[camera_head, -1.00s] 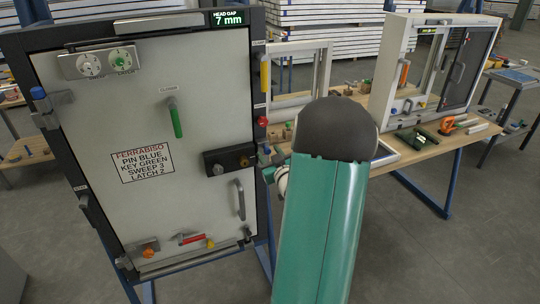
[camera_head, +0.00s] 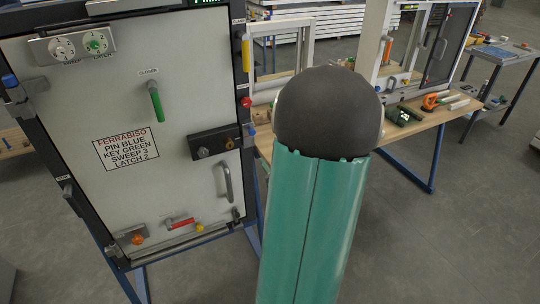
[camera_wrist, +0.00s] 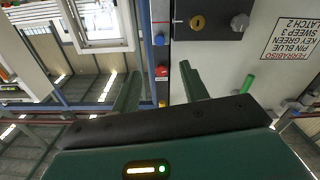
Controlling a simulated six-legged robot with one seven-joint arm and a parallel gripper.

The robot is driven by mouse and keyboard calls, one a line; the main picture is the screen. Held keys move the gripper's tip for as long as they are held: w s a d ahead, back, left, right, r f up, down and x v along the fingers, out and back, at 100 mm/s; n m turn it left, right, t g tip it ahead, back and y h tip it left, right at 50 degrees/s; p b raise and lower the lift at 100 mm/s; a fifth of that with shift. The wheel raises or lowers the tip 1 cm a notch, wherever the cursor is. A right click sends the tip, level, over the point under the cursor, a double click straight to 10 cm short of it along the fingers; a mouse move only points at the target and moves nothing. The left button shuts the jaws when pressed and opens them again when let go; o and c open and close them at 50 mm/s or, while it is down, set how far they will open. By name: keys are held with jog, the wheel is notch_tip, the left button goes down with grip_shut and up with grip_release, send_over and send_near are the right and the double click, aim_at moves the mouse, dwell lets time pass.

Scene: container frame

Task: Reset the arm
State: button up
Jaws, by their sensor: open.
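My arm (camera_head: 315,220), green with a dark rounded joint, rises up the middle of the head view and hides my gripper there. In the wrist view my gripper (camera_wrist: 161,88) is open, with its two green fingers apart and nothing between them. The fingers point at the edge of the grey door panel (camera_head: 75,110), below a dark lock block with a brass keyhole (camera_wrist: 198,22). No contact with the panel is visible. The wrist view is upside down.
The panel carries a green handle (camera_head: 155,101), a dark lock block (camera_head: 214,142), a grey pull handle (camera_head: 224,182) and two dials (camera_head: 79,44). Red (camera_wrist: 161,71) and blue knobs sit on its frame edge. A wooden workbench (camera_head: 425,118) stands behind at right. Floor at right is open.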

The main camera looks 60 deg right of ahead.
jog(key=shift+w, duration=0.1)
dwell(0.5)
jog(key=w+a+r+n+g+y, duration=0.1)
jog(key=w+a+r+g+y, duration=0.15)
jog(key=w+a, duration=0.4)
jog(key=w+a+r+g+y, duration=0.15)
jog(key=w+a+r, duration=0.25)
jog(key=a, duration=0.6)
jog(key=s+a+r+n+g+y, duration=0.1)
jog(key=s+a, duration=0.4)
jog(key=a, duration=0.7)
jog(key=s+a+r+n+g+y, duration=0.1)
jog(key=s+a+g+y, duration=0.3)
jog(key=a, duration=0.8)
jog(key=shift+s+r+n+g, duration=0.4)
jog(key=shift+s+r, duration=0.25)
jog(key=shift+s, duration=0.55)
jog(key=shift+c, duration=0.8)
jog(key=shift+d, duration=0.2)
